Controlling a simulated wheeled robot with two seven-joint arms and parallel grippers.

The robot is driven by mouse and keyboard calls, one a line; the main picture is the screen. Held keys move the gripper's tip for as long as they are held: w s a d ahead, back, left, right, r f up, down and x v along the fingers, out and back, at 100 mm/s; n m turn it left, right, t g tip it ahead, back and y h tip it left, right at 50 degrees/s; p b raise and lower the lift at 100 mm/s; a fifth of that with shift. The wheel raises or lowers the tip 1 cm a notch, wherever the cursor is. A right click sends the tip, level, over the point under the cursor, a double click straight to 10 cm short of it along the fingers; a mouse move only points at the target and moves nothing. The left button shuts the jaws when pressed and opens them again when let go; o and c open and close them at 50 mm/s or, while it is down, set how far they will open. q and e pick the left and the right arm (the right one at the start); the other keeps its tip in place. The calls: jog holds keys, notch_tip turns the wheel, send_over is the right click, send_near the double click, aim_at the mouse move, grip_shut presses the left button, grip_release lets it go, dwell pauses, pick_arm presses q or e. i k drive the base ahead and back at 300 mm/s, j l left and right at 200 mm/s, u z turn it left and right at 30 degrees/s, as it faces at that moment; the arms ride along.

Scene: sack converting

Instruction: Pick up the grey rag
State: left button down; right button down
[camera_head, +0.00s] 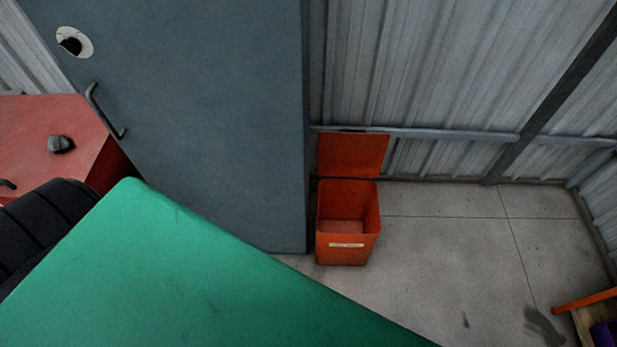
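A small crumpled grey lump (61,144), which looks like the grey rag, lies on a red surface (28,118) at the left edge of the head view. Nothing touches it from above. Neither of my grippers is in view, so I cannot see whether they are open or shut.
A tall grey-blue cabinet (200,110) with a handle stands right of the red surface. An open, empty-looking orange bin (346,252) stands beside it. A large green surface (170,280) fills the front, next to a black ribbed object (40,222). Floor (450,240) at right is mostly clear.

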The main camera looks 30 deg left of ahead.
aim_at(55, 141)
jog(key=u, duration=2.55)
jog(key=i+j+z, duration=0.15)
jog(key=i+z, duration=0.25)
jog(key=i, duration=0.55)
